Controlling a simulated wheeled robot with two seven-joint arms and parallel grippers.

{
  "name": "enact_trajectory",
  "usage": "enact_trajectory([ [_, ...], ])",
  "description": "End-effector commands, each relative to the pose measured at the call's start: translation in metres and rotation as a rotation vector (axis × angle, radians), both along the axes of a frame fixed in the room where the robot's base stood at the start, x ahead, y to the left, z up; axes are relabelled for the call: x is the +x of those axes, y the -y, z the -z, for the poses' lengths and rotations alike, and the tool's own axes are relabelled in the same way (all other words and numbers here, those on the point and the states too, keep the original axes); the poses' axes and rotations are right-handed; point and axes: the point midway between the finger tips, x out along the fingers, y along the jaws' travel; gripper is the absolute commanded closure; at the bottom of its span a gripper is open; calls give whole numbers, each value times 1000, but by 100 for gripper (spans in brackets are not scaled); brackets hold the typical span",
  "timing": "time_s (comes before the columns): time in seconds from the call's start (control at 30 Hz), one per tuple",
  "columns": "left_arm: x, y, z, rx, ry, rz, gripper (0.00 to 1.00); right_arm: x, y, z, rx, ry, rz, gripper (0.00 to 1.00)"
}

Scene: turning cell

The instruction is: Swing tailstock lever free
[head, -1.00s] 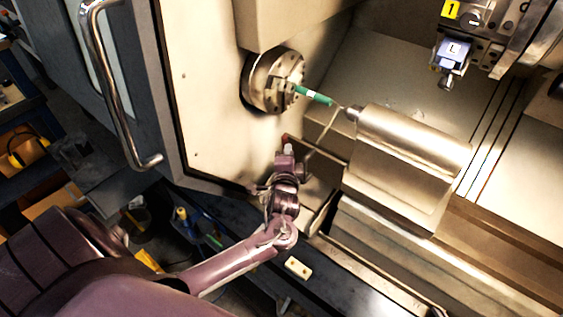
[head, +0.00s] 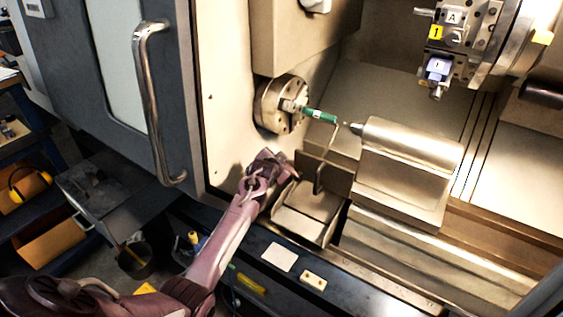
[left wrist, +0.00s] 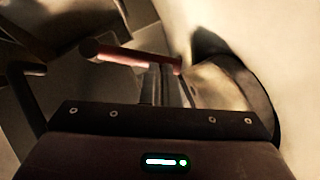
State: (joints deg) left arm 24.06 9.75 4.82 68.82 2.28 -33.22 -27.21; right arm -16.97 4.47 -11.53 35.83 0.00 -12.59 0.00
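The tailstock (head: 410,150) is a pale metal block, its centre pointing at the green-banded workpiece (head: 320,116) in the chuck. My left gripper (head: 283,168) is left of the tailstock, just below the chuck, at the outer end of the dark lever rod (head: 325,160). The lever's end is hidden behind it in the head view. In the left wrist view, a reddish bar (left wrist: 130,58), likely the lever's grip, crosses in front of my gripper. Narrow dark parts meet it, but I cannot tell whether the fingers are closed around it. My right gripper is out of view.
The chuck (head: 278,104) is close above my left gripper. The machine door with its long handle (head: 155,105) stands at left. The tool turret (head: 465,40) is at upper right. A pale block (head: 313,280) and a white pad (head: 279,257) lie on the front ledge.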

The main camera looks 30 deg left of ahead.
Motion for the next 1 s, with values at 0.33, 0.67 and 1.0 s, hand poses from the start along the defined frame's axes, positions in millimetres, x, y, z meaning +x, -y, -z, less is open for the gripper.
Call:
enact_trajectory([
  [0.33, 3, -7, 8, -100, -1, 13, 100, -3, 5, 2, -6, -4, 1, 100],
  [0.67, 4, -9, 9, -99, 2, 16, 100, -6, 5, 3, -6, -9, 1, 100],
  [1.0, 3, -11, 11, -98, -3, 10, 100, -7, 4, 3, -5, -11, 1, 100],
])
